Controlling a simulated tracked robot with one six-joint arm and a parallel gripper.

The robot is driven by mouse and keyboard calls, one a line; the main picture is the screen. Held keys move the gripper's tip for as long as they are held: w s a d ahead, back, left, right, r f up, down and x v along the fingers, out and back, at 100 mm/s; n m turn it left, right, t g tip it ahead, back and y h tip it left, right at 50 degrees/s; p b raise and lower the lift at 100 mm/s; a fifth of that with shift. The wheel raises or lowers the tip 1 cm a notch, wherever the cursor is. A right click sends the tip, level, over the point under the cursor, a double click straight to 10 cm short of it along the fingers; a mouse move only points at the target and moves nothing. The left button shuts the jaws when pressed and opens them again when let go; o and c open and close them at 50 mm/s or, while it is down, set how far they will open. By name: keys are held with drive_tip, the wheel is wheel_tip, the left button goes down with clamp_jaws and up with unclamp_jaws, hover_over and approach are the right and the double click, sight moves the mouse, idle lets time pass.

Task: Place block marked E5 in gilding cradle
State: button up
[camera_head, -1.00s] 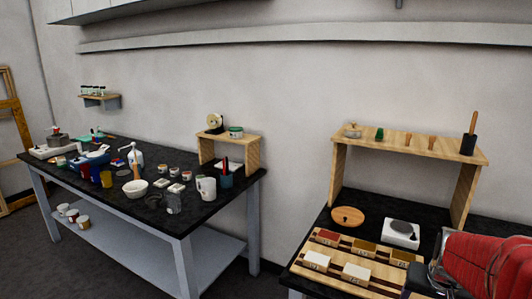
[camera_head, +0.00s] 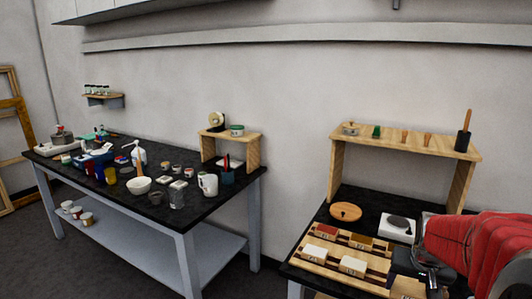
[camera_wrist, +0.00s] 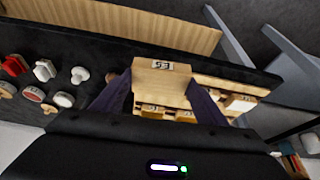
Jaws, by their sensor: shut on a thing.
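A pale wooden block marked E5 (camera_wrist: 158,78) is between the two dark purple fingers of my gripper (camera_wrist: 158,98) in the wrist view. The gripper is shut on the block, with its label facing the camera. In the head view my gripper (camera_head: 408,264) is at the right, over the wooden slotted rack (camera_head: 375,288) on the right-hand table. I cannot tell for certain which thing is the gilding cradle.
The rack holds a red-topped block (camera_head: 326,232), an ochre-topped block (camera_head: 360,241) and white-topped blocks (camera_head: 352,266). Behind it are a round wooden lid (camera_head: 345,211), a white device (camera_head: 397,227) and a wooden shelf (camera_head: 400,141). A cluttered table (camera_head: 190,213) stands left.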

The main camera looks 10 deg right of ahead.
drive_tip(key=w+a+f+n, duration=0.2)
drive_tip(key=w+a+f, duration=0.1)
drive_tip(key=a, duration=0.5)
drive_tip(key=w+a+f+n+y, duration=0.1)
drive_tip(key=w+a+f+n, duration=0.1)
drive_tip(key=a, duration=0.7)
drive_tip(key=w+a+f+n+y, duration=0.1)
drive_tip(key=w+a+f+n, duration=0.1)
drive_tip(key=w+a+f, duration=0.2)
drive_tip(key=w+a, duration=0.2)
drive_tip(key=a, duration=0.2)
drive_tip(key=shift+a+f, duration=0.2)
drive_tip(key=shift+a, duration=0.2)
drive_tip(key=shift+w, duration=0.1)
